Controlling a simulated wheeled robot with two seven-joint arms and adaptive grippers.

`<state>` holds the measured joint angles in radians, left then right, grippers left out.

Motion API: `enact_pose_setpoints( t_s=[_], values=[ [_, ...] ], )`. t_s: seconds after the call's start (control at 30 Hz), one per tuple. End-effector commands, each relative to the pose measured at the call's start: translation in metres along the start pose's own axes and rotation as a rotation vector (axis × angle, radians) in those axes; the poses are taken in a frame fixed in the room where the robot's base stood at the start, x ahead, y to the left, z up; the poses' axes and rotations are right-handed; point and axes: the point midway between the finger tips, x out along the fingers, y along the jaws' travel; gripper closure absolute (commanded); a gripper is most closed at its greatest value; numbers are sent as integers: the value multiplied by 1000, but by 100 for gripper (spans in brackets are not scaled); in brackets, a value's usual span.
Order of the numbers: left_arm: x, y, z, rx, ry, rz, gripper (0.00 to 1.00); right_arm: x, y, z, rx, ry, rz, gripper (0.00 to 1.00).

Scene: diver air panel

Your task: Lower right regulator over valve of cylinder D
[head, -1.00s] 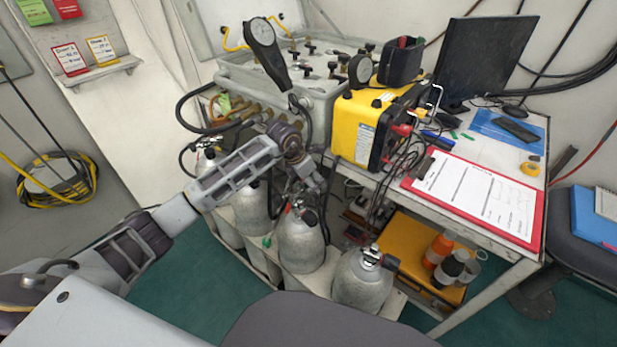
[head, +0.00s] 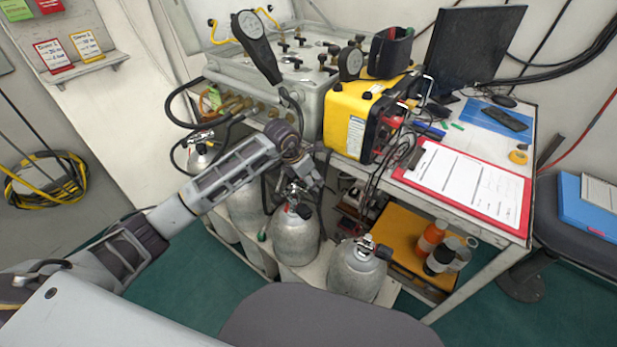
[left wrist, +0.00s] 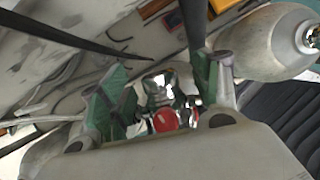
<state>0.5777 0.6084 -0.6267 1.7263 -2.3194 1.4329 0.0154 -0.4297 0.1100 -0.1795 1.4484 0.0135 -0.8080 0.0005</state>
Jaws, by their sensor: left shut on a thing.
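My left gripper (head: 304,178) reaches in from the left and points down just above the valve of a grey cylinder (head: 296,238) in the rack. In the left wrist view its green-padded fingers (left wrist: 160,96) are shut on a shiny metal fitting with a red round part (left wrist: 166,120), which I take to be the regulator. In the head view the gripper mostly hides this fitting. I cannot tell whether it touches the valve. Another grey cylinder (head: 357,272) with a black-knobbed valve stands to the right. No cylinder letters are readable. My right gripper is not in view.
The panel box (head: 285,88) with gauges and hoses stands behind the cylinders. A yellow device (head: 350,115) and a clipboard (head: 465,185) are on the cart to the right. Bottles (head: 432,238) stand on the lower shelf. Dark hoses hang close around the gripper.

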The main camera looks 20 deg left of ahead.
Motion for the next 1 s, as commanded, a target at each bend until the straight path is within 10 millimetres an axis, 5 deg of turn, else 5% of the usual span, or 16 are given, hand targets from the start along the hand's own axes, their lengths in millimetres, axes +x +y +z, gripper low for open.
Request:
enact_pose_setpoints(
  t_s=[1.0],
  values=[
    [6,-2,-2,1,-3,0,83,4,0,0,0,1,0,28]
  ],
)
